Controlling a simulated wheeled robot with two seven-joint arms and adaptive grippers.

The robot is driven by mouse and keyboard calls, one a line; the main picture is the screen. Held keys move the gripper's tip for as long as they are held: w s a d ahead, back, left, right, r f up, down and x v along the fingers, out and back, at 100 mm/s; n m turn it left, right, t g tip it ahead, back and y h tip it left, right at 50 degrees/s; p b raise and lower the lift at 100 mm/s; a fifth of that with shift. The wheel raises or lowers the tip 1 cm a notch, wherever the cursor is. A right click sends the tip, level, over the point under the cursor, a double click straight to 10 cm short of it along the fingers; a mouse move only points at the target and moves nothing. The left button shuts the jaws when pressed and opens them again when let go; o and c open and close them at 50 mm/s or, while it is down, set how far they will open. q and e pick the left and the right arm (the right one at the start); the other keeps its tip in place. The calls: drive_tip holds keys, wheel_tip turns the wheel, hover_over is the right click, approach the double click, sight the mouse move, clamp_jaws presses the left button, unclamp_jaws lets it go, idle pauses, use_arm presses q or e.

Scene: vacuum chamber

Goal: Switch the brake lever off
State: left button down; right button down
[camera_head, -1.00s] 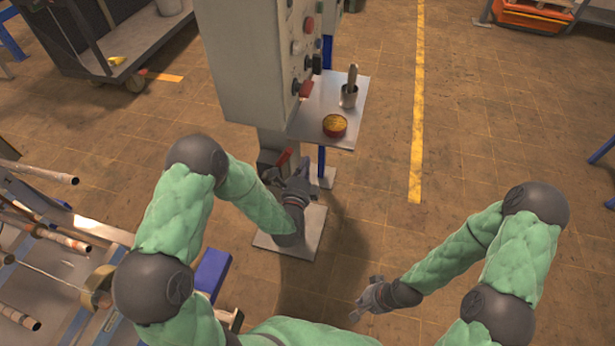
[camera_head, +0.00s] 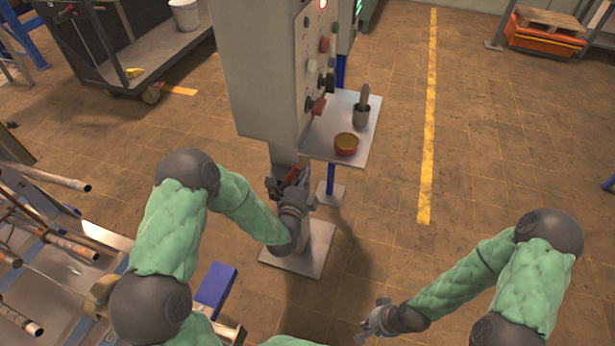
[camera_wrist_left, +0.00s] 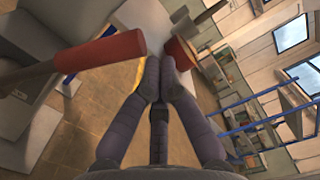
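The brake lever (camera_head: 293,174) has a red handle and sits low on the pedestal under the grey control cabinet. In the left wrist view its red handle (camera_wrist_left: 100,52) lies at upper left on a metal rod, to the left of my fingers. My left gripper (camera_head: 285,182) is at the lever in the head view, with its fingers spread; it partly hides the lever. In the left wrist view the gripper (camera_wrist_left: 160,65) holds nothing, and I see no clear contact with the handle. My right gripper (camera_head: 370,318) is open and empty, low over the floor at bottom centre.
The control cabinet (camera_head: 262,75) has buttons and knobs on its side. A pipe rack (camera_head: 60,290) stands at left.

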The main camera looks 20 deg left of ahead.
use_arm(q)
drive_tip(key=a+r+n+b, duration=0.1)
drive_tip(key=a+r+n, duration=0.2)
drive_tip(key=a, duration=0.6)
drive_tip(key=shift+w+a+r+n+b, duration=0.15)
drive_tip(key=shift+a+r+n+b, duration=0.1)
drive_tip(key=shift+a+n+b, duration=0.15)
idle(0.4)
